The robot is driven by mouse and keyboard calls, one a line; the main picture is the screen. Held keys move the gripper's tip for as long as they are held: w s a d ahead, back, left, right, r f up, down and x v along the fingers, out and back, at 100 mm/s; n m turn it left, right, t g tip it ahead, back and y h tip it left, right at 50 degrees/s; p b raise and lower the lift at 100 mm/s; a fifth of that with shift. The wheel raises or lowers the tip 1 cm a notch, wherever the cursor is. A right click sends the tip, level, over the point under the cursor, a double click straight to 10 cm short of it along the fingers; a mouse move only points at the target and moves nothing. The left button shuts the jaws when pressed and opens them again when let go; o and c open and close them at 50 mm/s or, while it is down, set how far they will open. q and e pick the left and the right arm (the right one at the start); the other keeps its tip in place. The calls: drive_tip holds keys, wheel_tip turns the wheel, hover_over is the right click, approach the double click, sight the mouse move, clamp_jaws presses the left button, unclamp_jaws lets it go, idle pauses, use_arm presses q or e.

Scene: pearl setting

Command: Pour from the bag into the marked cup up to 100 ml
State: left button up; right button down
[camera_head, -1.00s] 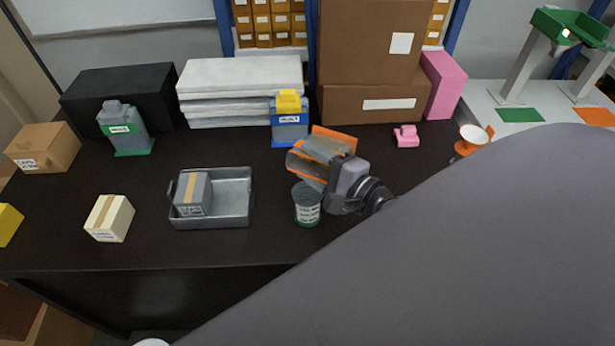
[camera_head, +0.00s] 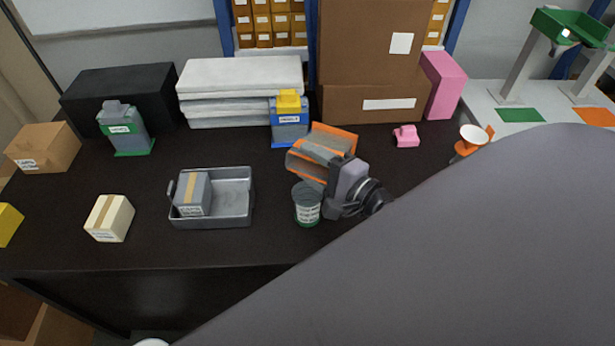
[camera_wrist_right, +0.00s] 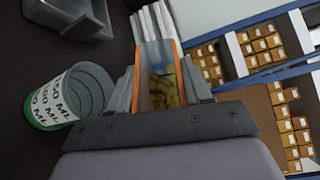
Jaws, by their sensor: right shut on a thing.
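My right gripper (camera_head: 338,184) is shut on the bag (camera_head: 322,152), a grey see-through bag with orange edges. The bag is held tilted above the table, just behind and above the marked cup (camera_head: 306,204). The cup is grey with a white label and a green base, and stands upright. In the right wrist view the bag (camera_wrist_right: 159,85) sits between the fingers with dark yellowish contents low in it. The cup (camera_wrist_right: 66,97) is at the left there, its label showing ML markings. I cannot make out a fill level in the cup. My left gripper is not in view.
A grey tray (camera_head: 238,216) holding a small grey box (camera_head: 191,194) is left of the cup. A pink object (camera_head: 406,136) and an orange-and-white funnel-like thing (camera_head: 473,138) are at the right. Cardboard boxes (camera_head: 370,60) line the back.

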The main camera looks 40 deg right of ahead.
drive_tip(key=shift+r+n, duration=0.1)
drive_tip(key=shift+n, duration=0.3)
idle(0.6)
drive_tip(key=shift+a+f+n+t, duration=0.2)
drive_tip(key=shift+f+n+t, duration=0.3)
drive_tip(key=shift+n, duration=0.4)
idle(1.0)
drive_tip(key=shift+s+a+r+n+t, duration=0.1)
drive_tip(key=shift+a+n+t, duration=0.1)
drive_tip(key=shift+n, duration=0.6)
drive_tip(key=shift+s+a+n+t, duration=0.1)
drive_tip(key=shift+n+t, duration=0.1)
drive_tip(key=shift+n, duration=0.6)
idle(3.5)
